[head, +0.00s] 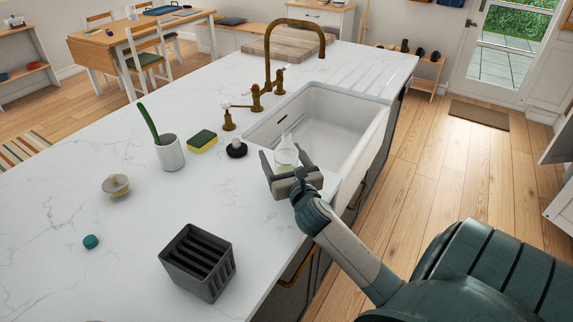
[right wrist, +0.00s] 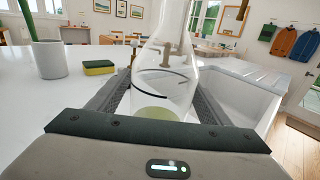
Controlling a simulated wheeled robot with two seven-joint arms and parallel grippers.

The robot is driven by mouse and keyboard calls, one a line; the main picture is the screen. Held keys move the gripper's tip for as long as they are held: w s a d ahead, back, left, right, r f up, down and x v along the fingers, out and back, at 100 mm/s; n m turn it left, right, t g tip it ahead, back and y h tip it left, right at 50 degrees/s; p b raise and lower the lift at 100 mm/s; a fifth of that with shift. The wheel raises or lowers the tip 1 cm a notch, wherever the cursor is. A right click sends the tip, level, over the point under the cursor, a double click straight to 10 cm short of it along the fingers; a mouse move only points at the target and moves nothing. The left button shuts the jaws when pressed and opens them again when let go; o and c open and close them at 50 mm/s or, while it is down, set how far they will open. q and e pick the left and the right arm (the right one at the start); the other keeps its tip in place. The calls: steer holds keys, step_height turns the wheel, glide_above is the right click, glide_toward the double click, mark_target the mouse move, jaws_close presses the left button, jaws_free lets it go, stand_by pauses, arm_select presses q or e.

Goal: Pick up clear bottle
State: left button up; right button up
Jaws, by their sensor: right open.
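A clear bottle (head: 287,152) with a pale yellowish base stands upright on the white counter near the front left corner of the sink. My right gripper (head: 286,168) is open around it, with one finger on each side. In the right wrist view the bottle (right wrist: 160,75) stands between the two fingers of the gripper (right wrist: 158,95). I cannot tell whether either finger touches the glass. The top of the bottle is cut off in the right wrist view. My left gripper is in neither view.
The white sink (head: 322,115) and brass faucet (head: 268,65) are just beyond. A black stopper (head: 236,149), a yellow-green sponge (head: 202,141) and a white cup (head: 169,153) with a green handle stand left. A dark slotted caddy (head: 198,262) is nearer. Counter between is clear.

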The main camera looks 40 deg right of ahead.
steer(key=c, duration=1.3)
steer(key=shift+r, duration=0.15)
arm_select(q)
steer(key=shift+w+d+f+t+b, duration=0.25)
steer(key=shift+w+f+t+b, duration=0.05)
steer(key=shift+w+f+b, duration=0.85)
arm_select(e)
steer(key=s+d+r, duration=0.2)
steer(key=s+r, duration=0.1)
steer(key=s+d+r, duration=0.2)
steer(key=s+r, duration=0.1)
steer(key=r, duration=0.1)
steer(key=s+d+r, duration=0.3)
steer(key=shift+s+r, duration=0.1)
steer(key=shift+r, duration=0.3)
